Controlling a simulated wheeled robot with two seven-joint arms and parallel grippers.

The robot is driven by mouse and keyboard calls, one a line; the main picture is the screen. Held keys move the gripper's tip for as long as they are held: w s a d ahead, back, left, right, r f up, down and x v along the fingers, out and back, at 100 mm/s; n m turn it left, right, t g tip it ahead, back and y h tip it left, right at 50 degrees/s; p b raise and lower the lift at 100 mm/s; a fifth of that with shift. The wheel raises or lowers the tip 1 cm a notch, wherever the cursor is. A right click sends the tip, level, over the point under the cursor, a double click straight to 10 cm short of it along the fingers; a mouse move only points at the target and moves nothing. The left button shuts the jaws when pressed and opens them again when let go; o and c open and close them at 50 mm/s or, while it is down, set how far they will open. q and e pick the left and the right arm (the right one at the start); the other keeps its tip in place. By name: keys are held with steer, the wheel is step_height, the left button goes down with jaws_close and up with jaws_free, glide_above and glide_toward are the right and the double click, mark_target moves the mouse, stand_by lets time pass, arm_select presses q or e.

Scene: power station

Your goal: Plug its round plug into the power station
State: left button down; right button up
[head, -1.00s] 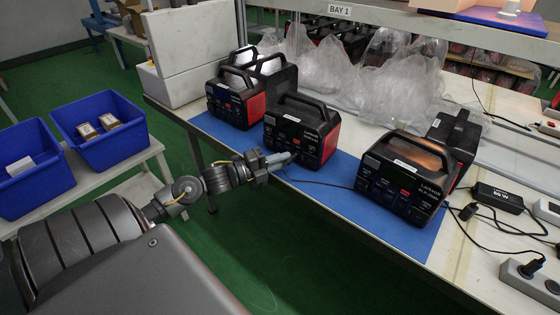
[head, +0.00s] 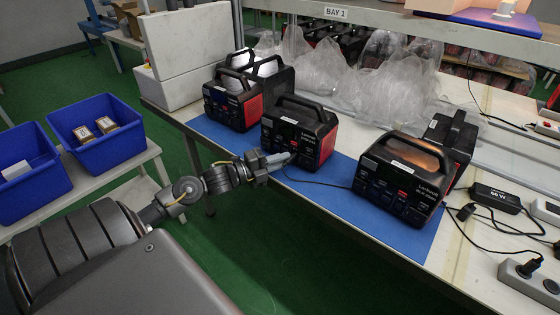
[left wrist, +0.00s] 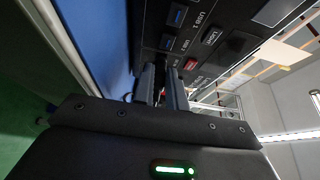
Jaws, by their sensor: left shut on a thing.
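The middle black and red power station (head: 318,142) stands on the blue mat, its front panel facing my left gripper (head: 283,158). The gripper's fingers are shut at the lower part of that panel. In the left wrist view the fingers (left wrist: 161,84) point at the station's panel (left wrist: 215,50), close to the USB ports and a red switch. The round plug between the fingers is mostly hidden; I cannot tell whether it is inside a socket. A black cable (head: 318,182) runs from the fingertips across the mat to the right. My right gripper is not in view.
Another power station (head: 405,172) stands to the right, and others (head: 232,103) at the left end of the blue mat (head: 400,238). A black adapter (head: 496,198) and a grey power strip (head: 530,282) lie at the right. Plastic bags (head: 325,75) lie behind. Blue bins (head: 100,130) stand at left.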

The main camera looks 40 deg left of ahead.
arm_select(q)
steer(key=shift+w, duration=0.15)
steer(key=c, duration=1.3)
jaws_free()
steer(key=shift+c, duration=0.2)
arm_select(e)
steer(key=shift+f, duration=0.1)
arm_select(q)
steer(key=shift+s+a+f, duration=0.1)
steer(key=shift+s+a, duration=0.05)
steer(key=shift+s, duration=0.2)
steer(key=v, duration=1)
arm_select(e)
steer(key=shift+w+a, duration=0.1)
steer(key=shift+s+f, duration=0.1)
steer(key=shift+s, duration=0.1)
